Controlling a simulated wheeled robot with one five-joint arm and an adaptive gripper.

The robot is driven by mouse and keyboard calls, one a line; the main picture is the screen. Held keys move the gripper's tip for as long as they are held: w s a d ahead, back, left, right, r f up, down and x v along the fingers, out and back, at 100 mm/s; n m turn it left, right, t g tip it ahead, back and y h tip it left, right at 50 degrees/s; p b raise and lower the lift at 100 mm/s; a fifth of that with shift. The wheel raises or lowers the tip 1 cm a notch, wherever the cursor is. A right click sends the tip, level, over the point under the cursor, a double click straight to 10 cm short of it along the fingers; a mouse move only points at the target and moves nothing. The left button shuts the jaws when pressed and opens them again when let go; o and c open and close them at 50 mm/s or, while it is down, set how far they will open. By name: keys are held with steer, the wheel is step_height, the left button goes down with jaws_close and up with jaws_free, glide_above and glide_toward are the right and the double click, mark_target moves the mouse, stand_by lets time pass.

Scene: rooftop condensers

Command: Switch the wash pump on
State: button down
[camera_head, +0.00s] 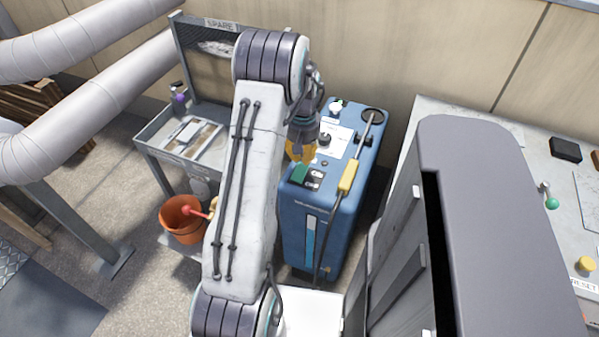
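The blue wash pump (345,215) stands upright at the middle of the view. Its top carries a green rocker-like control (300,173), a black knob (324,140), a white paper label (340,136) and a white knob (335,107). A lance with a yellow grip (349,177) lies along its right side. My gripper (301,153) points down over the left part of the pump's top, just behind the green control. A yellow part shows at its tip; I cannot tell whether it belongs to the gripper. My arm hides the pump's left edge, and the finger opening is unclear.
A grey cart (158,147) marked SPARE stands left, holding papers and a purple-topped bottle (180,97). An orange bucket (183,220) is below. A dark grey cabinet (500,230) stands close right, before a bench (575,200) with a green-knobbed lever. Large pipes (90,115) cross the left.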

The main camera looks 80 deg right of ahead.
mark_target(302, 167)
steer(key=shift+f+b, duration=1.2)
steer(key=shift+f, duration=0.5)
stand_by(0.8)
steer(key=shift+r, duration=0.1)
steer(key=shift+r+p, duration=2.55)
steer(key=shift+r, duration=0.9)
